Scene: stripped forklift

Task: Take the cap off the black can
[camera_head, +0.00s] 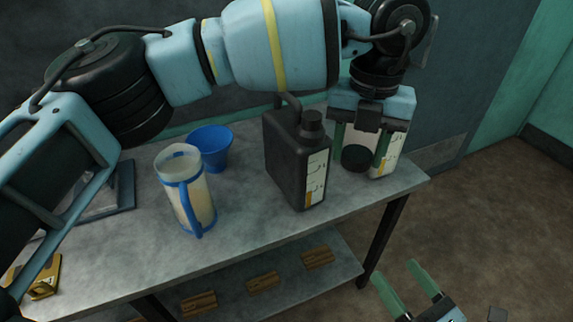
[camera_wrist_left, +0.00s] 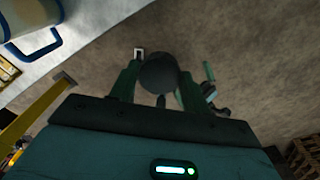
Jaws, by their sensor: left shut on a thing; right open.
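The black can (camera_head: 290,160) stands upright on the grey bench, with a handle and a white label. A dark round stub (camera_head: 312,124) tops it; I cannot tell whether this is a bare neck or a cap. My left gripper (camera_head: 358,155) points down to the right of the can, apart from its top. It is shut on a dark round cap (camera_head: 355,158), which also shows between its green fingers in the left wrist view (camera_wrist_left: 158,73). My right gripper (camera_head: 395,269) is open and empty, low at the bottom right, in front of the bench.
A pale container (camera_head: 393,152) with a label stands behind my left gripper. A blue-handled jug (camera_head: 186,190) and a blue cup (camera_head: 211,147) stand left of the can. The bench's front edge (camera_head: 330,220) is near. Wooden blocks (camera_head: 263,282) lie on the lower shelf.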

